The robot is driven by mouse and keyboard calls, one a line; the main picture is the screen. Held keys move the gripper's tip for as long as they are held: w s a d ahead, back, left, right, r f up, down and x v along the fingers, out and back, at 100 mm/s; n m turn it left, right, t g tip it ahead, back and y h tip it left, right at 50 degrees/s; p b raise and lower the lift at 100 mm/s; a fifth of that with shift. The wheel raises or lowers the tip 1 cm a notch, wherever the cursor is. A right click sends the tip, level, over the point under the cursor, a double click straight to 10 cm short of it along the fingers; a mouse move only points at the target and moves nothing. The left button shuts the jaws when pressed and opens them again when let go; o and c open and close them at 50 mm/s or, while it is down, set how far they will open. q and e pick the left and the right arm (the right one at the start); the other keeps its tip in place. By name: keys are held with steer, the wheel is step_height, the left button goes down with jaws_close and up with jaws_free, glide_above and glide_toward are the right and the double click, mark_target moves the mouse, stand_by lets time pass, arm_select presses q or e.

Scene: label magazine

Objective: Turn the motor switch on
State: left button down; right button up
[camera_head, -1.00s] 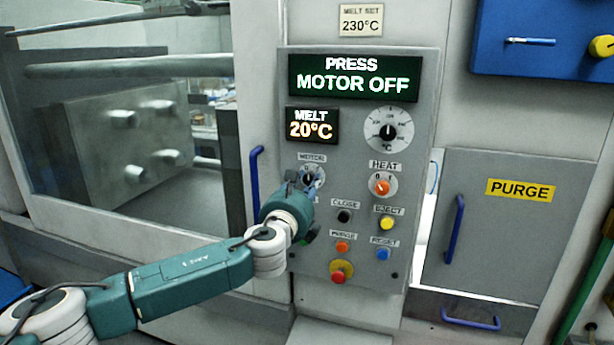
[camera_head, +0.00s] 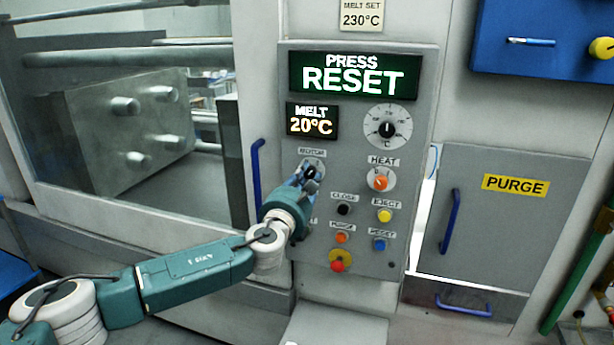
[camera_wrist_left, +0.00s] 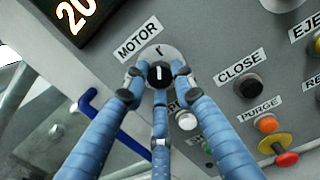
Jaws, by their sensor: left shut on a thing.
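The motor switch (camera_wrist_left: 159,74) is a black knob with a white mark on a pale round plate under the label MOTOR. In the head view the motor switch (camera_head: 311,172) is partly hidden by my left gripper (camera_head: 307,178). In the left wrist view the blue fingers of my left gripper (camera_wrist_left: 158,78) are closed around the knob. The press display (camera_head: 355,76) reads PRESS RESET. My right gripper is not in view.
The panel also holds the heat knob (camera_head: 380,181), the close button (camera_head: 344,209), the yellow eject button (camera_head: 385,215), the blue reset button (camera_head: 379,244) and a red stop button (camera_head: 338,265). A blue door handle (camera_head: 256,180) stands upright just left of the panel.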

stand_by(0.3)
arm_select(q)
steer(key=c, duration=1.4)
jaws_free()
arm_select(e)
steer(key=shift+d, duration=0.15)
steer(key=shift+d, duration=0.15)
arm_select(q)
steer(key=shift+s, duration=0.15)
steer(key=v, duration=1.1)
steer(key=shift+s+a, duration=0.15)
steer(key=shift+s, duration=0.2)
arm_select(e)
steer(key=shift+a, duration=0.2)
arm_select(q)
steer(key=shift+f, duration=0.1)
